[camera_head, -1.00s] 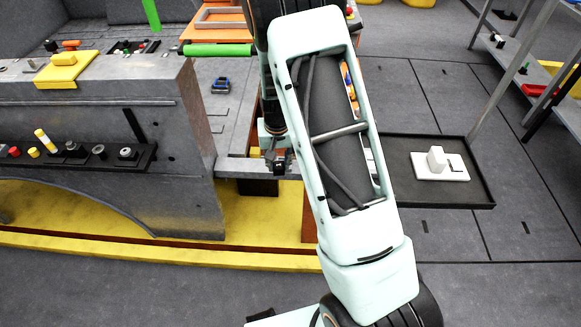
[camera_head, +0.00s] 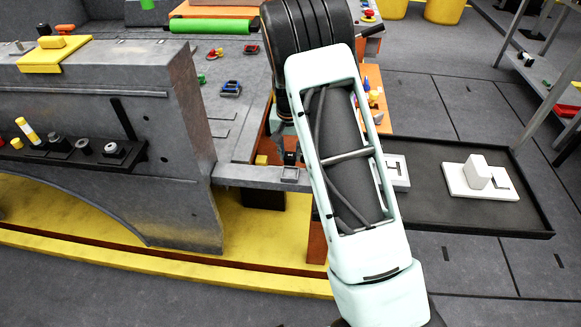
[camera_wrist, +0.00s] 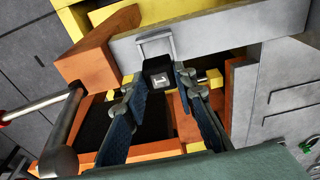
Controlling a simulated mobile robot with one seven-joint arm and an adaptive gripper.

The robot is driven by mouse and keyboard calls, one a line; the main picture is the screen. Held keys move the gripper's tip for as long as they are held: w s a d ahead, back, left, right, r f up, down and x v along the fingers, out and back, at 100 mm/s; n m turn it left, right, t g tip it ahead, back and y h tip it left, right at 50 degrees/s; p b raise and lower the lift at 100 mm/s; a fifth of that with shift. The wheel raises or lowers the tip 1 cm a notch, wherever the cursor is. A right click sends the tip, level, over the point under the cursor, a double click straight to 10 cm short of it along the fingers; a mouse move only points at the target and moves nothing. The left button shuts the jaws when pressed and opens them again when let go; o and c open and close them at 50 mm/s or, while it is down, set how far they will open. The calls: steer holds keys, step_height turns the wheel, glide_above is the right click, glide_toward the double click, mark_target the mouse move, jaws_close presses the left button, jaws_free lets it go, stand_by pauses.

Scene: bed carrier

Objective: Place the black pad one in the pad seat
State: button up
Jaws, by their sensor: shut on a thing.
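The black pad one (camera_wrist: 158,76), a small dark block marked "1", is between the fingertips of my gripper (camera_wrist: 160,80) in the wrist view. My gripper is shut on it. Just beyond it, a U-shaped metal bracket (camera_wrist: 155,42) stands out on the grey beam (camera_wrist: 215,35); it looks like the pad seat, but I cannot be sure. The pad is right by the bracket; I cannot tell whether they touch. In the head view my gripper (camera_head: 291,158) is small and dark, just at the end of the grey ledge (camera_head: 245,174), and the pad cannot be made out.
Orange structure (camera_wrist: 90,50) and yellow blocks (camera_wrist: 214,77) lie close around my fingers. A rod with a dark grip (camera_wrist: 62,135) is at left. In the head view, a black tray (camera_head: 430,212) with white blocks (camera_head: 480,178) is at right, and a grey bench (camera_head: 190,120) at left.

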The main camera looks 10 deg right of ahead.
mark_target(290, 164)
steer(key=shift+f+b, duration=0.3)
steer(key=shift+f, duration=2.2)
steer(key=shift+f, duration=0.25)
steer(key=o, duration=1.1)
steer(key=shift+r, duration=0.2)
step_height(290, 164, up, 12)
steer(key=s+p, duration=0.1)
steer(key=p, duration=0.1)
steer(key=shift+s+a, duration=0.25)
steer(key=shift+s, duration=0.1)
steer(key=shift+s+f, duration=0.1)
